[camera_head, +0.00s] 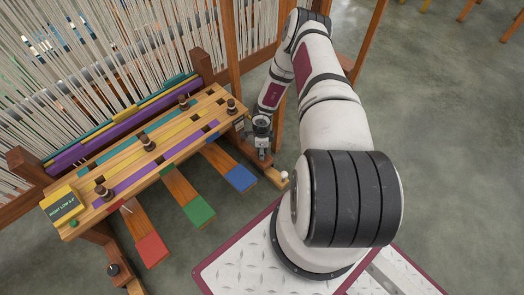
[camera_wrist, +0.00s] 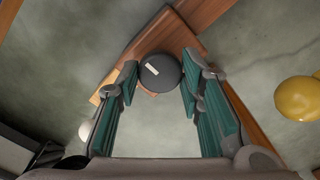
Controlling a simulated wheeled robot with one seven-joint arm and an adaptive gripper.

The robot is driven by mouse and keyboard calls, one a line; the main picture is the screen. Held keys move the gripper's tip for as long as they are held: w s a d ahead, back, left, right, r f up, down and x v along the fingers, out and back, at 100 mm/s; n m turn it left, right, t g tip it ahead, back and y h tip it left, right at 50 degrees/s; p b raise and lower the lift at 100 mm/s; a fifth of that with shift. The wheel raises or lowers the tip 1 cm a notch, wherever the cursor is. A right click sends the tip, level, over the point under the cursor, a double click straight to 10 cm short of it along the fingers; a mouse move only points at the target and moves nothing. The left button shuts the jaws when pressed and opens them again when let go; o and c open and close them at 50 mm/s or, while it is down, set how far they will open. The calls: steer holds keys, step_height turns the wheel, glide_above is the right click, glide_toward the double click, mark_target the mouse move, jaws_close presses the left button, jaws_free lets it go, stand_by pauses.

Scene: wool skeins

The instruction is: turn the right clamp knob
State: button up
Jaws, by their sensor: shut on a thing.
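The right clamp knob (camera_wrist: 161,72) is a round dark grey knob with a short pale mark on its face. The mark lies slightly tilted, left of the knob's centre. My gripper (camera_wrist: 160,84) has one teal-padded finger on each side of the knob and is shut on it. In the head view my gripper (camera_head: 263,153) is at the right end of the loom's wooden bench, low beside its post. It hides the knob there. A similar dark knob (camera_head: 113,270) shows low at the left end.
The bench (camera_head: 160,150) carries several dark pegs. Red (camera_head: 151,250), green (camera_head: 198,211) and blue (camera_head: 239,179) treadles jut out in front. A white ball-ended lever (camera_head: 284,176) stands close to my gripper. A small sign (camera_head: 64,206) sits at the left. Open floor lies to the right.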

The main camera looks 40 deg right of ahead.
steer(key=o, duration=1.2)
steer(key=shift+c, duration=0.2)
step_height(320, 180, up, 12)
